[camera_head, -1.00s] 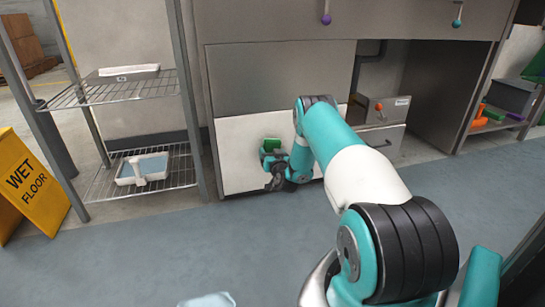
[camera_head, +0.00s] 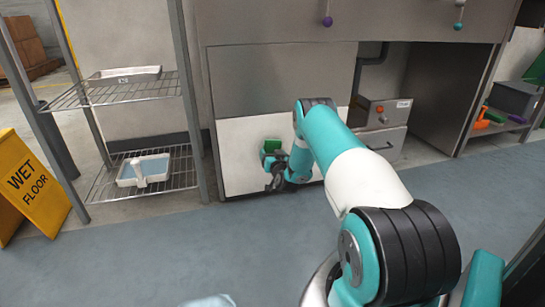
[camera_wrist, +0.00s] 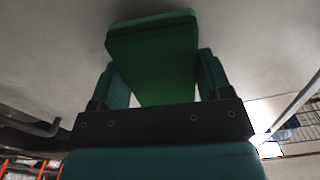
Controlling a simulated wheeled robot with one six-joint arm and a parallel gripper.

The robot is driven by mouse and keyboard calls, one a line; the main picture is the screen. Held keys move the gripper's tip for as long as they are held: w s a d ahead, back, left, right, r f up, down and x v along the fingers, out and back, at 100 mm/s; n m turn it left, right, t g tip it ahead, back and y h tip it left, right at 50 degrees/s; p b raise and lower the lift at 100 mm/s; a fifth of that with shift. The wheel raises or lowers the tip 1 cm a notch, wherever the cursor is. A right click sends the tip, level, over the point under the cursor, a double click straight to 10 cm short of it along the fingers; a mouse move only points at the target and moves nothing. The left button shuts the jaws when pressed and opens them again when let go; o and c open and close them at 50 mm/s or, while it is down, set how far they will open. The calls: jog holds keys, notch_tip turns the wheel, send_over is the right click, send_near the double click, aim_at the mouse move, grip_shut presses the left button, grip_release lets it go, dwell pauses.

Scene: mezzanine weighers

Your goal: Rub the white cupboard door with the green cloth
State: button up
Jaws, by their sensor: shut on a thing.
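The white cupboard door (camera_head: 236,164) is the pale lower panel in the head view, below a grey panel. It also fills much of the wrist view (camera_wrist: 255,45). My gripper (camera_head: 269,160) is in front of the door. It is shut on the green cloth (camera_head: 272,145), which looks like a folded block. In the wrist view the cloth (camera_wrist: 155,60) sits between both fingers, with its far end at or very close to the door; I cannot tell for certain whether it touches. My arm hides the right part of the door.
A wire rack (camera_head: 140,88) with trays stands left of the door. A yellow wet floor sign (camera_head: 32,185) stands at far left. A steel box (camera_head: 383,110) and a drawer (camera_head: 382,143) are right of the door. The blue floor in front is clear, except for a pale item (camera_head: 210,300) at the bottom edge.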

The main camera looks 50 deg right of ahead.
aim_at(287, 147)
jog(key=shift+w+d, duration=0.3)
jog(key=shift+w, duration=0.15)
jog(key=shift+s+d+b, duration=0.75)
jog(key=shift+d, duration=0.35)
jog(key=shift+s+d+b, duration=0.35)
jog(key=shift+s+d, duration=0.05)
jog(key=shift+d, duration=0.25)
jog(key=shift+s+d+b, duration=0.3)
jog(key=shift+s+d, duration=0.05)
jog(key=shift+d, duration=0.35)
jog(key=shift+s+d+b, duration=0.35)
jog(key=shift+s+d, duration=0.05)
jog(key=shift+d, duration=0.25)
jog(key=shift+w+a+r+p, duration=0.1)
jog(key=shift+w+a+p, duration=0.4)
jog(key=shift+a, duration=0.35)
jog(key=shift+w+a+r+p, duration=0.1)
jog(key=shift+w+a+p, duration=0.3)
jog(key=shift+w+a, duration=0.4)
jog(key=shift+w+a+r+p, duration=0.1)
jog(key=shift+w+a+p, duration=0.35)
jog(key=shift+a, duration=0.5)
jog(key=shift+w+a+f+p, duration=0.1)
jog(key=shift+w+a+p, duration=0.2)
jog(key=shift+a, duration=0.3)
jog(key=shift+s+f, duration=0.1)
jog(key=shift+s, duration=0.05)
